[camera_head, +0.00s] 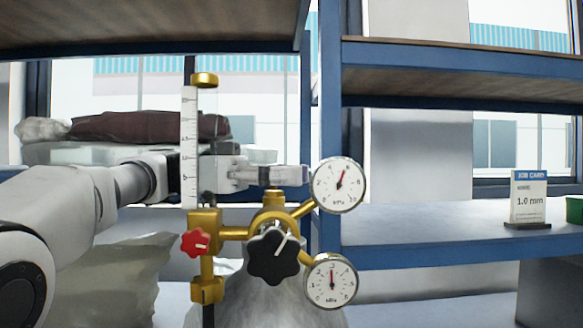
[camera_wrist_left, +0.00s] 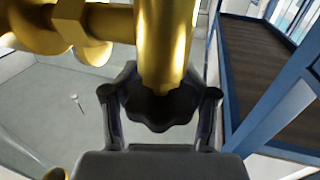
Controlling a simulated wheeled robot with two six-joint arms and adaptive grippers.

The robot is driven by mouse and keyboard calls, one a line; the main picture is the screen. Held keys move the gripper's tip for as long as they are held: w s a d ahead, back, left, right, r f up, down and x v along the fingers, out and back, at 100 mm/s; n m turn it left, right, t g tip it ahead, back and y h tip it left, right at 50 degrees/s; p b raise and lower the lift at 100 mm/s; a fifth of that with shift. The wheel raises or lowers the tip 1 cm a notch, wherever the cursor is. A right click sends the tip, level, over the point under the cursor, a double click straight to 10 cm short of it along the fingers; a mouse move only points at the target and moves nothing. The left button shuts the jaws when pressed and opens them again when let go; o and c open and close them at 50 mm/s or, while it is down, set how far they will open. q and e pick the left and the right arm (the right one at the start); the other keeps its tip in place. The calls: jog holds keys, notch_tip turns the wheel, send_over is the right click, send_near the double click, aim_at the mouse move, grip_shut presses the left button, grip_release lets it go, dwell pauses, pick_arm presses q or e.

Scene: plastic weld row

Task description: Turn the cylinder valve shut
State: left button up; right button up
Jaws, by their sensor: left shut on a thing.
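The cylinder valve's dark scalloped handwheel (camera_wrist_left: 160,108) sits between the two fingers of my left gripper (camera_wrist_left: 160,100) in the left wrist view. A brass post (camera_wrist_left: 162,40) covers part of it. In the head view my left gripper (camera_head: 292,175) reaches in from the left behind the flow tube, level above the brass valve body (camera_head: 273,197), and its fingers hide the handwheel. The left gripper is shut on the handwheel. The grey cylinder (camera_head: 265,300) stands below the brass fittings. My right gripper is not in view.
An upper gauge (camera_head: 338,185) and a lower gauge (camera_head: 330,280) stand right of the valve. A black knob (camera_head: 272,256), a red knob (camera_head: 195,243) and a scaled flow tube (camera_head: 189,145) are in front. Blue-framed shelves (camera_head: 450,238) hold a job card (camera_head: 528,198).

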pick_arm(q)
jog(key=m+g+p, duration=0.1)
jog(key=m+g+y+p, duration=0.1)
jog(key=shift+s+a+r+g, duration=0.1)
jog(key=shift+s+r+g, duration=0.1)
jog(key=shift+g, duration=0.2)
jog(key=shift+f+m+g+y+p, duration=0.1)
jog(key=shift+m+g+y+p, duration=0.4)
jog(key=shift+g+p, duration=0.2)
jog(key=o, duration=1)
jog(key=shift+a+f, duration=0.1)
